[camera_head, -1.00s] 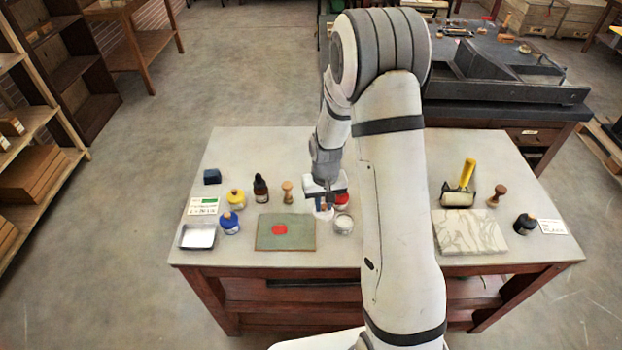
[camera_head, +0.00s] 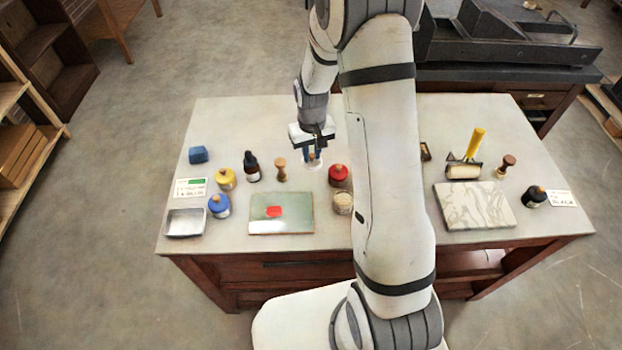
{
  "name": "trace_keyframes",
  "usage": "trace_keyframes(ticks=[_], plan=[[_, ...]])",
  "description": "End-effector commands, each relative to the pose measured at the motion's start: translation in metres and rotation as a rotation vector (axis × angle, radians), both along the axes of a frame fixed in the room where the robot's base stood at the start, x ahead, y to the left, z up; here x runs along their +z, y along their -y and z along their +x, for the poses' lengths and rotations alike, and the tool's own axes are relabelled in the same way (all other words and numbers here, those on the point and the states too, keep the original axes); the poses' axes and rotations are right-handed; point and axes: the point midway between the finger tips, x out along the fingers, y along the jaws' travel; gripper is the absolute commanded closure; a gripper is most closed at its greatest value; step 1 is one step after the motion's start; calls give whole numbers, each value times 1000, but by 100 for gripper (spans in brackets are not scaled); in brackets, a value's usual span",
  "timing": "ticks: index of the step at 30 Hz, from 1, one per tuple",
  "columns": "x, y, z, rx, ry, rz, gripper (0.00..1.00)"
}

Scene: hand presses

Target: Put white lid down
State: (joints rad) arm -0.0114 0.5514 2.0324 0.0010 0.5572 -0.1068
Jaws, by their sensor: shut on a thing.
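My gripper (camera_head: 313,153) is shut on the white lid (camera_head: 315,164), which hangs below the fingers with a small brownish knob between them. The lid is over the table top, behind and to the left of the white jar (camera_head: 343,204). The jar stands upright and open, with pale contents showing at its top. I cannot tell whether the lid touches the table (camera_head: 400,262) or is just above it. The fingers hide part of the lid.
A red-lidded jar (camera_head: 338,175) stands just right of the lid, a wooden stamp (camera_head: 281,170) and dark dropper bottle (camera_head: 252,167) to its left. The glass slab (camera_head: 295,222) with red ink lies in front. Table behind the stamp is clear.

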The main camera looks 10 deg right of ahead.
Motion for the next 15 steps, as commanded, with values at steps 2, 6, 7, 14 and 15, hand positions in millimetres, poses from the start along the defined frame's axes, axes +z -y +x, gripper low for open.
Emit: trace_keyframes(ticks=[2, 6, 7, 14, 15], plan=[[-17, 0, 10, 74, 8, 0, 100], [-19, 0, 22, 218, 9, -2, 100], [-19, 0, 24, 247, 9, -2, 100], [-12, -1, 31, 420, 7, -3, 100], [-11, -1, 32, 437, 6, -4, 100]])
